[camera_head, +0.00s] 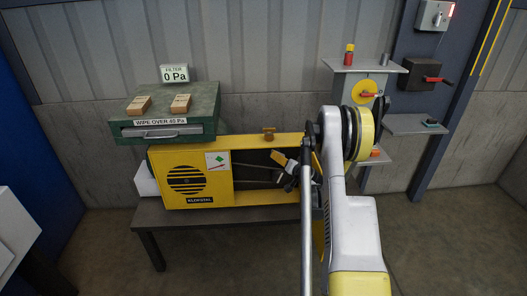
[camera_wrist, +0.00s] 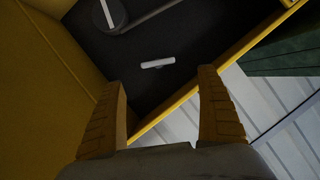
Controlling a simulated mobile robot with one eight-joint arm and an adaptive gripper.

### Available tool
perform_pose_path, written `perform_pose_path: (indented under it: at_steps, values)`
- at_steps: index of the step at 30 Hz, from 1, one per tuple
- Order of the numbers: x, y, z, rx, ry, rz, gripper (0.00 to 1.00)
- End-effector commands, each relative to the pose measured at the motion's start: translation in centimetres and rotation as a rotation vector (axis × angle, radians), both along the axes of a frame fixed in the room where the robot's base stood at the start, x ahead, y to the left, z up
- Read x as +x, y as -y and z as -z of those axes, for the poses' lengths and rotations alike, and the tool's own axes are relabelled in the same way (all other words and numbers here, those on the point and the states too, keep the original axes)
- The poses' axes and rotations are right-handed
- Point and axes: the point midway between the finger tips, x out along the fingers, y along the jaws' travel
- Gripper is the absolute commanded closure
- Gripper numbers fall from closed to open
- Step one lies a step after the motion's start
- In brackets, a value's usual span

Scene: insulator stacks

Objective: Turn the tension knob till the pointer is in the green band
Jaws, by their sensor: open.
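The yellow machine housing (camera_head: 200,178) stands on a dark bench, its dark compartment (camera_head: 256,167) open on the right. A small brown knob-like piece (camera_head: 269,133) sits on its top edge; I cannot tell whether it is the tension knob. A white card with green and red marks (camera_head: 217,161) is on the front; no pointer can be made out for certain. My gripper (camera_head: 287,168) is at the right part of the compartment. In the wrist view, my gripper (camera_wrist: 162,80) has its yellow fingers apart and nothing between them. A pale bar (camera_wrist: 157,64) shows beyond the fingertips against the dark interior.
A green filter box (camera_head: 205,109) with two wooden blocks stands behind the housing at left.

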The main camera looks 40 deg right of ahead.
Motion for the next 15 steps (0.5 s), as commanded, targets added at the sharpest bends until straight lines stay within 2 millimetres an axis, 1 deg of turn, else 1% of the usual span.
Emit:
perform_pose_path:
  at_steps: [2, 5, 15]
  values:
    - [0.1, 0.4, 0.5, 0.000, 0.003, 0.005, 0.14]
    - [1.1, 0.7, 1.0, 0.001, 0.004, 0.005, 0.14]
    - [7.0, 2.7, 3.3, 0.000, 0.003, 0.003, 0.14]
